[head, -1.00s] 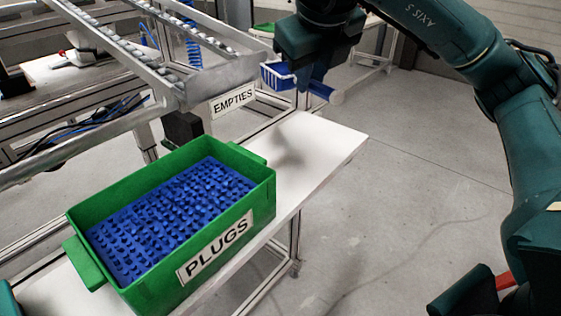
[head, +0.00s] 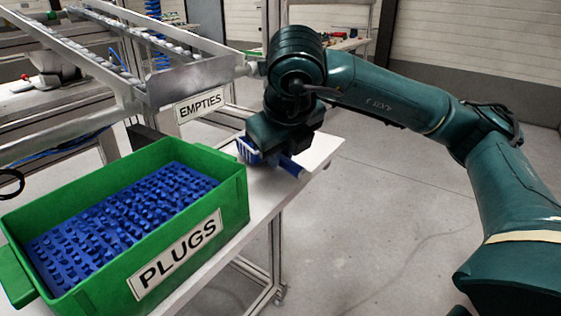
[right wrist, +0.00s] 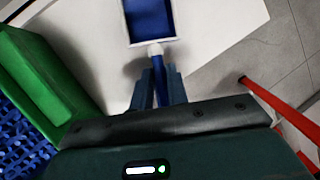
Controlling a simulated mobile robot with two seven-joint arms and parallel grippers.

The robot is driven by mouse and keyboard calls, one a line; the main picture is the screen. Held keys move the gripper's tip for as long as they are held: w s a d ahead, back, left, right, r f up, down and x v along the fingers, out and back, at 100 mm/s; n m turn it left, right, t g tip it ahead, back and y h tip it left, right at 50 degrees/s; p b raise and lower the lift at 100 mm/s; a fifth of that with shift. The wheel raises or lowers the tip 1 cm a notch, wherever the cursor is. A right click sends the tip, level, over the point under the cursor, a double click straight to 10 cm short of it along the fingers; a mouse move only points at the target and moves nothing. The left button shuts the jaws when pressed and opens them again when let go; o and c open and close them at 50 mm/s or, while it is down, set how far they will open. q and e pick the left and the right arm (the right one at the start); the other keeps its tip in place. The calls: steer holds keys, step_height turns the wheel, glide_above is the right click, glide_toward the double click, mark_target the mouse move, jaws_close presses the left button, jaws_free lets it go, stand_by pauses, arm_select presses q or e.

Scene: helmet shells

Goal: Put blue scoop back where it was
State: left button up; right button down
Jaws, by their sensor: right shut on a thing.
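The blue scoop (head: 249,153) is in my right gripper (head: 284,152), at the far end of the white table, just beyond the green bin. In the right wrist view the fingers (right wrist: 161,88) are shut on the scoop's blue handle, and the white-rimmed scoop (right wrist: 150,20) points away from me. It is over the white tabletop (right wrist: 215,40) and low; I cannot tell whether it touches. The wrist hides part of the scoop in the head view. My left gripper is not in view.
The green bin (head: 232,185) labelled PLUGS, full of blue plugs, stands close on the left. A metal rail (head: 185,80) with an EMPTIES sign (head: 199,105) hangs behind. The table (head: 325,146) is bare around the scoop, and its right edge is near.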

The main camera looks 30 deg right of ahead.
steer(key=shift+f, duration=0.8)
steer(key=c, duration=1.4)
jaws_free()
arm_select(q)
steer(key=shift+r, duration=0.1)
arm_select(e)
steer(key=shift+o, duration=0.2)
steer(key=shift+r, duration=0.1)
arm_select(q)
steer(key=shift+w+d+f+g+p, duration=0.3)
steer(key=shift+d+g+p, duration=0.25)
steer(key=shift+p, duration=0.7)
arm_select(e)
steer(key=v, duration=1.2)
